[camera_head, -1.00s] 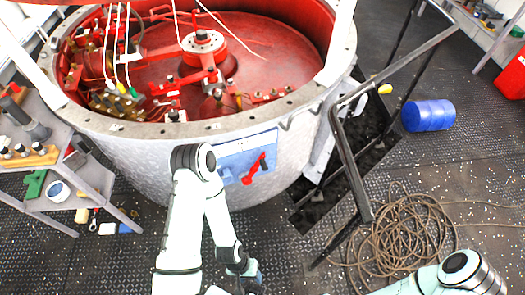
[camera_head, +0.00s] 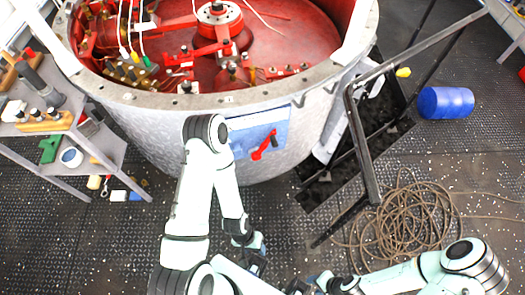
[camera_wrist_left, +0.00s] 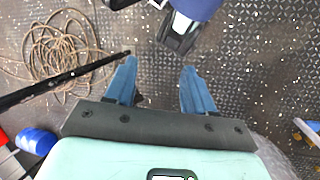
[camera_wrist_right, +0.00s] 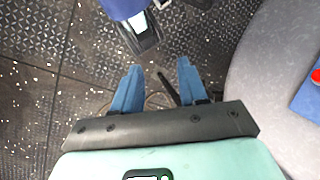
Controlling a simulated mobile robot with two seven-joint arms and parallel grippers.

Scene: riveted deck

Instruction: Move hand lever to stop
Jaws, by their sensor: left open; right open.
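A red hand lever (camera_head: 267,146) sits on a blue panel (camera_head: 247,141) on the outer wall of the grey round tank in the head view. Its handle slants, with the knob end at the upper right. Part of the panel (camera_wrist_right: 308,97) and a red part of the lever (camera_wrist_right: 316,76) show at the right edge of the right wrist view. My left gripper (camera_head: 252,262) is low in the head view, below the lever and apart from it. Its blue fingers (camera_wrist_left: 160,78) are open and empty. My right gripper (camera_wrist_right: 157,76) is also open and empty, over the floor.
The grey tank (camera_head: 150,130) is open on top with red machinery inside. A black railing (camera_head: 362,145) stands right of it. A coiled rope (camera_head: 405,225) and a blue barrel (camera_head: 445,102) lie on the deck. A grey shelf (camera_head: 90,150) with tools stands left.

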